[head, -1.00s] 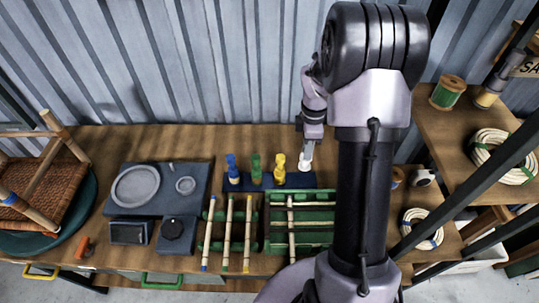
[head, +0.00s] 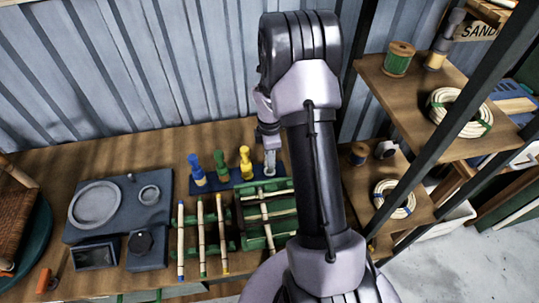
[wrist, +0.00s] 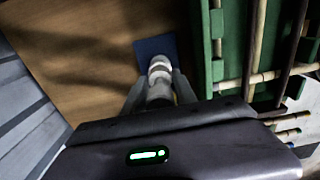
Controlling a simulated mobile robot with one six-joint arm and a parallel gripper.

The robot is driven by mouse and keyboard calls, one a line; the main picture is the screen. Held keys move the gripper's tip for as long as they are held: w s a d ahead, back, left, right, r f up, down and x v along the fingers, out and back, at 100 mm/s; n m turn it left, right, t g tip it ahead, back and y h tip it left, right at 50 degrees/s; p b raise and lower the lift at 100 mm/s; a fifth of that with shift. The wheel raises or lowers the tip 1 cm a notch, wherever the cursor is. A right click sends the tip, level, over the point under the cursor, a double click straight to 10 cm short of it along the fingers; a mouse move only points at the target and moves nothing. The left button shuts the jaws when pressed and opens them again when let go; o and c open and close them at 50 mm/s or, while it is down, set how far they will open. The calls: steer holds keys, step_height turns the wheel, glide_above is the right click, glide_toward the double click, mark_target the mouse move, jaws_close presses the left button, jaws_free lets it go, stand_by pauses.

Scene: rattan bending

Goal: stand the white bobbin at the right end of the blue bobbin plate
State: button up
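The white bobbin (wrist: 159,72) shows between my gripper's fingers in the wrist view, with a finger against each side. My gripper (head: 269,162) points down over the right end of the blue bobbin plate (head: 234,179), right of the yellow bobbin (head: 246,162). The plate's blue end (wrist: 154,46) shows just beyond the bobbin in the wrist view. A blue bobbin (head: 196,169) and a green bobbin (head: 221,166) stand further left on the plate. The white bobbin is mostly hidden by the fingers in the head view. I cannot tell whether its base touches the plate.
A green rack (head: 246,213) with canes stands close in front of the plate's right end; it also shows in the wrist view (wrist: 217,45). A grey bench fixture (head: 110,222) is at left. Shelves at right hold a green spool (head: 398,62) and cane coils (head: 459,112).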

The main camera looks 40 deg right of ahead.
steer(key=shift+o, duration=0.9)
step_height(320, 180, up, 12)
steer(key=p, duration=0.4)
steer(key=shift+r, duration=0.1)
steer(key=s+a+r+m+t, duration=0.2)
steer(key=s+a+r+m, duration=0.15)
steer(key=a+r, duration=0.4)
steer(key=s+a+r+m+t, duration=0.1)
steer(key=s+a+r+m, duration=0.1)
steer(key=a+r+m, duration=0.45)
steer(key=s+a+r+m+t+y, duration=0.1)
steer(key=s+a+r+m, duration=0.2)
steer(key=s+a, duration=0.2)
steer(key=s+a+r+m+t+y, duration=0.1)
steer(key=s+a+r+m, duration=0.2)
steer(key=s+a, duration=0.3)
steer(key=s+m, duration=0.1)
steer(key=s, duration=0.2)
steer(key=shift+r+t, duration=0.2)
steer(key=shift+t, duration=0.2)
